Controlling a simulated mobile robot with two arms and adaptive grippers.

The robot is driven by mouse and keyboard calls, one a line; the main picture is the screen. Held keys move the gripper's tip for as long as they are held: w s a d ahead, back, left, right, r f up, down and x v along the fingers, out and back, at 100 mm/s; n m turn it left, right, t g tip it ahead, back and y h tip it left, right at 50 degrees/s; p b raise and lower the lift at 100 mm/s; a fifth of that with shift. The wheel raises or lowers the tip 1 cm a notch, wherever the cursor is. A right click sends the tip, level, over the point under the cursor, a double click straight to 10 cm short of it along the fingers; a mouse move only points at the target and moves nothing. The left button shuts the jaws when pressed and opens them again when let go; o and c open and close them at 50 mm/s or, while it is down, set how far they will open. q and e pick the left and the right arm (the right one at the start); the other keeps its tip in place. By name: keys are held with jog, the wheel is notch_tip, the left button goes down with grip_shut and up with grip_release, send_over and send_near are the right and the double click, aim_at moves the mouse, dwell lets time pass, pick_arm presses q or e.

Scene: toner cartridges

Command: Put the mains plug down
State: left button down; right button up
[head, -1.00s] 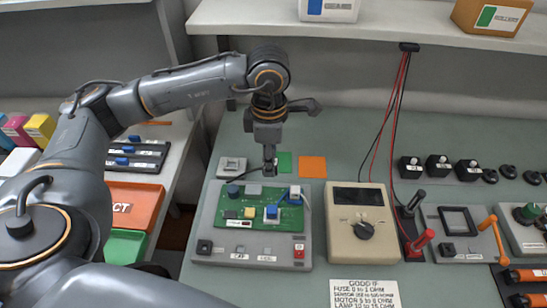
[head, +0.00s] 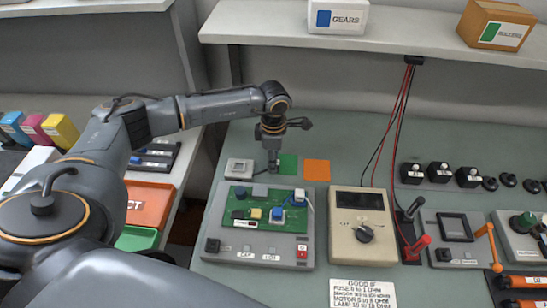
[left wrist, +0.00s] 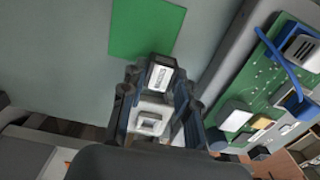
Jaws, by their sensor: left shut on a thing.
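My left gripper (head: 273,170) is shut just behind the circuit-board unit, beside the left edge of the green square (head: 288,164). In the left wrist view, a small dark block with a white face, which appears to be the mains plug (left wrist: 160,77), sits between the fingertips (left wrist: 158,92). The green square (left wrist: 145,27) lies just beyond it. In the head view the plug is mostly hidden by the fingers. A dark cord runs from near the gripper towards a small grey box (head: 239,168) on the left. My right gripper is not in view.
The grey unit with a green circuit board (head: 266,214) stands in front of the gripper. An orange square (head: 316,172) lies to the right, and a beige meter (head: 362,226) stands in front of it. The bench behind the squares is clear, below a shelf (head: 415,28).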

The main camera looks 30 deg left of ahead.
pick_arm(q)
jog(key=shift+f, duration=0.15)
jog(key=c, duration=1)
grip_release()
jog(key=shift+r, duration=0.35)
jog(key=shift+w+r, duration=0.1)
jog(key=shift+r, duration=0.25)
notch_tip(320, 180, up, 11)
jog(key=shift+b, duration=1.25)
